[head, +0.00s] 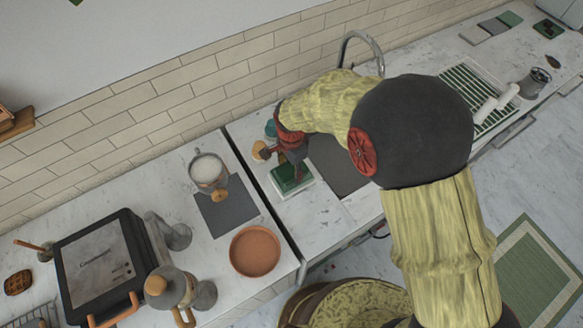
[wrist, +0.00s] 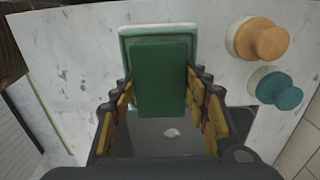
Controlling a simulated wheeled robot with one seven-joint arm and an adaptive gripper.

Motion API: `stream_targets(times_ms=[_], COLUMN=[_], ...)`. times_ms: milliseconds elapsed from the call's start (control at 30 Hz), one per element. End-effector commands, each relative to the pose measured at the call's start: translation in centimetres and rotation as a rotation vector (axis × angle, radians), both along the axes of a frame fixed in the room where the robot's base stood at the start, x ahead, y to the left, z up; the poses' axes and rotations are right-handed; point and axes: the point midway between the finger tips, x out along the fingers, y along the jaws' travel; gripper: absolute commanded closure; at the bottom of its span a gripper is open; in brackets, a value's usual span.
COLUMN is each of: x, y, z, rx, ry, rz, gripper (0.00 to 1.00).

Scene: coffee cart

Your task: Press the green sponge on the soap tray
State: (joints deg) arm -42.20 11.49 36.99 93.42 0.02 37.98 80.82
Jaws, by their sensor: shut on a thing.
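The green sponge (wrist: 160,78) is a dark green block between the two fingers of my gripper (wrist: 162,110) in the wrist view. The fingers are shut on its sides. The soap tray (wrist: 158,31) is pale with a white rim and lies beneath and beyond the sponge; the sponge hides most of it. In the head view the sponge (head: 289,175) shows below my gripper (head: 290,153), over the soap tray (head: 295,189). I cannot tell whether the sponge touches the tray.
An orange-knobbed brush (wrist: 262,38) and a teal-knobbed one (wrist: 279,90) stand right of the tray in the wrist view. A dark sink (head: 338,165) lies right of the tray in the head view. A terracotta dish (head: 255,251) and a grey mat (head: 226,214) are on the left counter.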

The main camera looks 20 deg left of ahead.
Motion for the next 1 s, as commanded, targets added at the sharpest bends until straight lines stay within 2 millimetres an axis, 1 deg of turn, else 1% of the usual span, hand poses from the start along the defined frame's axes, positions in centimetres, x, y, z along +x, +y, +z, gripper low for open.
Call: stream_targets(times_ms=[1000], x=[0.0], y=[0.0], z=[-1.2], rx=[-0.001], ry=[0.001], rz=[0.000], gripper=[0.74])
